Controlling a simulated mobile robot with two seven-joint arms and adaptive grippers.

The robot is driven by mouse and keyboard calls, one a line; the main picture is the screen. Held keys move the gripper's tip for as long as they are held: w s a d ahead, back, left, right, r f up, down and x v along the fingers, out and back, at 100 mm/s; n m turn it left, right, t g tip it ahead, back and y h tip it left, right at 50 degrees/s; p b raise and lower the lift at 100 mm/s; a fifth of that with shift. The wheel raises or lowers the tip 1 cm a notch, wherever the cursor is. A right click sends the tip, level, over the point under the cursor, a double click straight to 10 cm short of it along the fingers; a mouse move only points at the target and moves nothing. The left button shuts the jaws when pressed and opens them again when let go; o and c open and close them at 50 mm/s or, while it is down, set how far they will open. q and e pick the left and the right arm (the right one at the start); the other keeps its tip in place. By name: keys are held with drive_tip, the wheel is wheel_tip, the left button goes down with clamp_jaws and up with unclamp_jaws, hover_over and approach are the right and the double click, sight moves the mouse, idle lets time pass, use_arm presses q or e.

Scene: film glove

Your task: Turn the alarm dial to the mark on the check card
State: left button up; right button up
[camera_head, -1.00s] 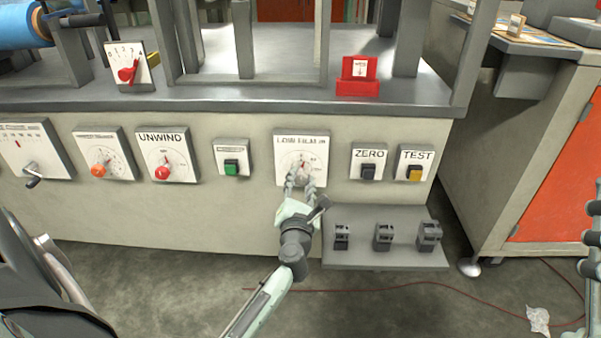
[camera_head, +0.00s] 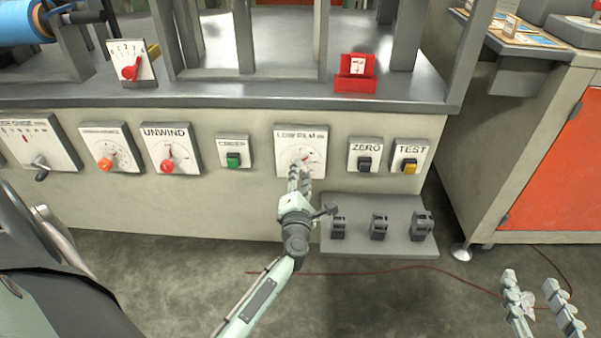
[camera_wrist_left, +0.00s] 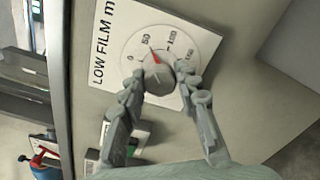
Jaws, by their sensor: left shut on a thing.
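The alarm dial, a white plate marked LOW FILM (camera_head: 288,148), is on the machine's front panel. In the left wrist view its grey round knob (camera_wrist_left: 158,77) has a red pointer near the 50 on a printed scale. My left gripper (camera_head: 301,172) is shut on this knob, one finger on each side, and hides part of it in the head view. A red holder with a white card (camera_head: 357,66), possibly the check card, stands on the ledge above; its marking is too small to read. My right gripper (camera_head: 532,284) is open and empty at the lower right.
ZERO (camera_head: 364,162) and TEST (camera_head: 410,163) switches sit right of the dial, a green-button switch (camera_head: 233,158) and the UNWIND dial (camera_head: 169,152) left. A grey shelf (camera_head: 345,246) with several small dark blocks juts out below right.

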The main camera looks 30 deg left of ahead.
idle(0.3)
use_arm(q)
drive_tip(key=o, duration=1.2)
drive_tip(key=shift+c, duration=0.2)
drive_tip(key=shift+d, duration=0.1)
drive_tip(key=v, duration=1.2)
drive_tip(key=shift+s, duration=0.1)
